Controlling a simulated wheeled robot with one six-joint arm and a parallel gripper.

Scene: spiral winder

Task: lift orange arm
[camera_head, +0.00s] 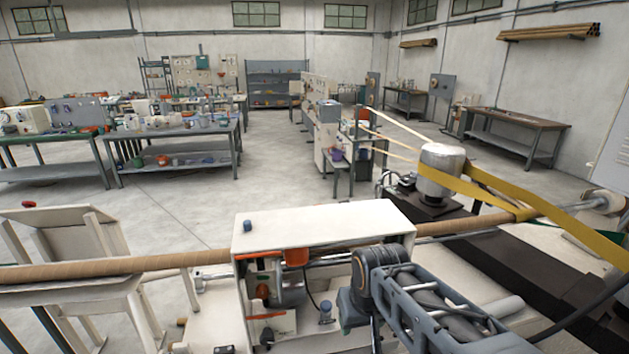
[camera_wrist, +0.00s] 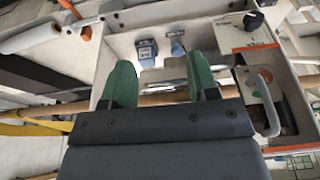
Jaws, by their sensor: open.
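My gripper (camera_wrist: 161,80) shows two green fingers, spread apart with nothing between them. In the head view my grey arm reaches in from the lower right to the front of the white winder housing (camera_head: 322,228); the fingertips are not clear there. An orange bar (camera_head: 258,254) runs along the left of the housing opening, with an orange block (camera_head: 297,257) beside it. In the wrist view a narrow orange edge (camera_wrist: 270,88) shows on the right, apart from the fingers. I cannot tell which orange piece is the arm.
A brown tube (camera_head: 120,267) runs left and right through the housing. A yellow belt (camera_head: 470,192) wraps a metal drum (camera_head: 441,165) at right. In the wrist view a curved metal handle (camera_wrist: 268,105) stands right of the fingers. Workbenches stand behind, with open floor between.

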